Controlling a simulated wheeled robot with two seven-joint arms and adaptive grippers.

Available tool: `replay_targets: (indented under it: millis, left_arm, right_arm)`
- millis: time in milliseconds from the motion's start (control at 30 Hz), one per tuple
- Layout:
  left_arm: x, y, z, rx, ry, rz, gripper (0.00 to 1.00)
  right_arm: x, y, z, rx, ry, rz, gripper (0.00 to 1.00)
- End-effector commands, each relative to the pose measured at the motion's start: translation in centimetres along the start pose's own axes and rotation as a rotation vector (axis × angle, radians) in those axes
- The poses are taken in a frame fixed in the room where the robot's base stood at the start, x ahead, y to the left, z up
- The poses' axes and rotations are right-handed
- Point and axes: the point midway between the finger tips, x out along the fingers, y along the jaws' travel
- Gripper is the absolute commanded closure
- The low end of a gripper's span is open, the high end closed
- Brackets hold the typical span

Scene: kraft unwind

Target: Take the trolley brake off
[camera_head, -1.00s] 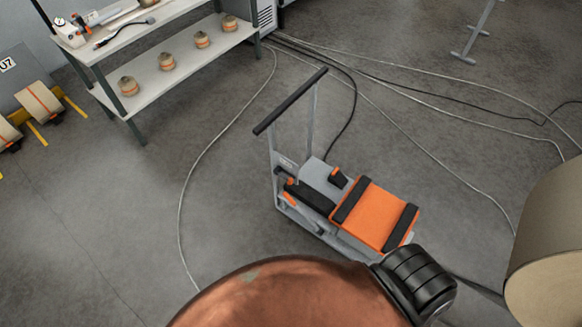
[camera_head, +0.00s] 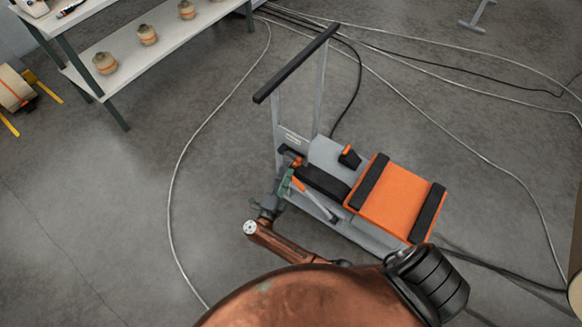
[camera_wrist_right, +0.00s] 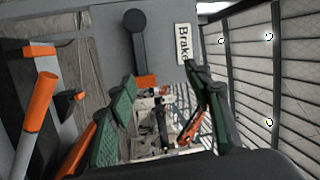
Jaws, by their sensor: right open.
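The trolley (camera_head: 375,240) stands on the floor with a black push bar (camera_head: 297,63) and an orange-topped load bed. In the right wrist view a black lever with an orange end (camera_wrist_right: 138,45) hangs on a grey plate beside a "Brake" label (camera_wrist_right: 183,44). My right gripper (camera_wrist_right: 158,82) is open, its green-padded fingers on either side of the lever's orange end in the picture; contact cannot be told. In the head view the right gripper (camera_head: 284,186) is at the trolley's near left side, below the upright plate. My left gripper is out of view.
A grey lever with an orange grip (camera_head: 299,184) is close to the right gripper; it also shows in the right wrist view (camera_wrist_right: 36,110). A small black-and-orange pedal (camera_head: 349,156) sits on the trolley. Cables (camera_head: 185,150) cross the floor. A shelf bench (camera_head: 150,58) stands upper left.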

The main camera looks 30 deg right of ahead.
Motion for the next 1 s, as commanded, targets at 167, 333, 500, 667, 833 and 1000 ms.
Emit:
replay_targets:
  millis: [167,333,500,667,833,1000]
  left_arm:
    - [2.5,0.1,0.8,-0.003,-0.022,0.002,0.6]
    - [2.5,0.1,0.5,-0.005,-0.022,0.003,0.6]
    - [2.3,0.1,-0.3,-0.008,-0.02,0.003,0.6]
    - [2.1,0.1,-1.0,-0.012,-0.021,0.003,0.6]
    - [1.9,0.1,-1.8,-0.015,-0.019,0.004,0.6]
    - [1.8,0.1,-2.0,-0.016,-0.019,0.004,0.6]
  right_arm:
    - [-1.7,1.5,0.1,0.139,0.171,0.148,0.54]
    - [-1.4,1.6,-0.2,0.168,0.211,0.186,0.54]
    - [1.1,2.1,-0.7,0.166,0.211,0.183,0.54]
    - [3.5,2.6,-1.2,0.165,0.209,0.184,0.54]
    - [4.9,2.9,-1.4,0.166,0.208,0.185,0.54]
    - [5.4,3.0,-1.6,0.165,0.208,0.186,0.54]
